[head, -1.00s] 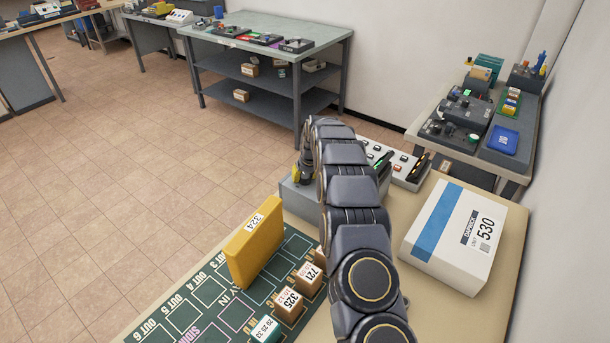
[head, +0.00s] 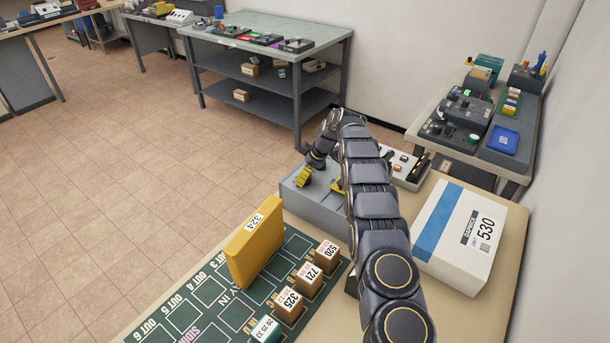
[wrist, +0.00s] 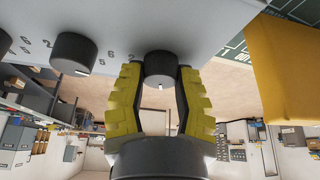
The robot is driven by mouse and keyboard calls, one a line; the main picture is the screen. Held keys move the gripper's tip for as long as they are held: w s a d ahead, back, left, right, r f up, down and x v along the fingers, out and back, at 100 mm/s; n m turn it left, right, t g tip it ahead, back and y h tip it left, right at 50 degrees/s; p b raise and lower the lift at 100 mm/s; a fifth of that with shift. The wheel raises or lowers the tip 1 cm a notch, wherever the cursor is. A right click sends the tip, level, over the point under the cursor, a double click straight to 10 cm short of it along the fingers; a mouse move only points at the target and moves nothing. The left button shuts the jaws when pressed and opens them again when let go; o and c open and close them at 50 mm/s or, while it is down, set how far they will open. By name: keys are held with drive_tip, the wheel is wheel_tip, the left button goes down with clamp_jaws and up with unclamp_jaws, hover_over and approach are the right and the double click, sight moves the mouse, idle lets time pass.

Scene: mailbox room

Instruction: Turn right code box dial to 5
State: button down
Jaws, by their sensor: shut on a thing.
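The grey code box (head: 318,208) stands at the far end of my table. Its dial face is turned away in the head view, but its panel (wrist: 210,22) fills the top of the wrist view. A white mark shows at that dial's lower edge. Digits 2 and 6 are legible beside it; others are hidden. My gripper also shows over the box in the head view (head: 320,182).
A yellow box marked 324 (head: 254,243) stands close left of the code box and at the wrist view's right (wrist: 287,72). Small brown boxes (head: 309,281) sit on the green mat (head: 196,318). A white box marked 530 (head: 455,235) stands right of my arm.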

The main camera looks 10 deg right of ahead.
drive_tip(key=shift+f+n, duration=0.15)
drive_tip(key=shift+n, duration=0.25)
idle(0.3)
drive_tip(key=c, duration=0.6)
unclamp_jaws()
drive_tip(key=v, duration=1.2)
drive_tip(key=shift+w, duration=0.15)
drive_tip(key=shift+c, duration=0.2)
